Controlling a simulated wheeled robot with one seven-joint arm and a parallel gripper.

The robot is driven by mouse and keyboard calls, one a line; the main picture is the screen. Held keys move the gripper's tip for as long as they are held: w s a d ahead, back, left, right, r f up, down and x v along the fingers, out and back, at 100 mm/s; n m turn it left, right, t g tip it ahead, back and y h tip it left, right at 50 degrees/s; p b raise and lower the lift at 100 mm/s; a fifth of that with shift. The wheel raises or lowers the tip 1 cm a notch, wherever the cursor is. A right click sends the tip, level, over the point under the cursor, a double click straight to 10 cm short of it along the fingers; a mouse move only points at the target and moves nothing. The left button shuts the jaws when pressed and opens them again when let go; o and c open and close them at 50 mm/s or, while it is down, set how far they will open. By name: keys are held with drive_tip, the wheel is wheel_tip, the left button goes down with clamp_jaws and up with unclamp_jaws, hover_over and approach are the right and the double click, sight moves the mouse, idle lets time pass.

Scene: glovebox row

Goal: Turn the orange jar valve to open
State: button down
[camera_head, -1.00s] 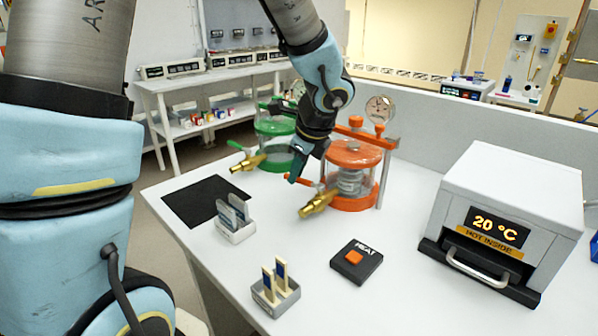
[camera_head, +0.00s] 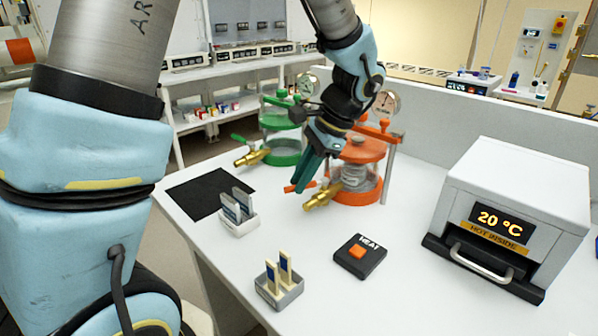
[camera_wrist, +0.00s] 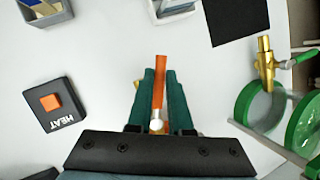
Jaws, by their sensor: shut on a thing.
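The orange jar (camera_head: 357,178) stands on the white bench, with an orange lid and base and a clear wall. A brass valve (camera_head: 322,196) sticks out of its front left side. Its orange valve handle (camera_head: 290,188) points left in the head view. In the wrist view the handle (camera_wrist: 159,84) lies lengthwise between my two green fingers. My gripper (camera_head: 303,182) is shut on this handle from above. The brass body is mostly hidden behind my fingers in the wrist view.
A green jar (camera_head: 283,152) with its own brass valve stands close behind and left. A HEAT button box (camera_head: 358,257), two slide holders (camera_head: 240,222) (camera_head: 279,290), a black mat (camera_head: 205,190) and an oven reading 20 °C (camera_head: 520,200) share the bench. The bench front is partly clear.

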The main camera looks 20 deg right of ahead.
drive_tip(key=shift+s+d+n+g+p, duration=0.2)
drive_tip(key=shift+s+n+g+p, duration=0.25)
drive_tip(key=shift+n, duration=0.75)
drive_tip(key=shift+s+d+n+g+p, duration=0.25)
drive_tip(key=shift+s+n+g, duration=0.35)
drive_tip(key=shift+n, duration=0.6)
drive_tip(key=shift+s, duration=0.1)
drive_tip(key=c, duration=0.8)
unclamp_jaws()
drive_tip(key=shift+c, duration=0.2)
drive_tip(key=b+v, duration=0.2)
drive_tip(key=v, duration=0.8)
drive_tip(key=shift+d+r, duration=0.3)
drive_tip(key=shift+d, duration=0.05)
drive_tip(key=shift+s, duration=0.1)
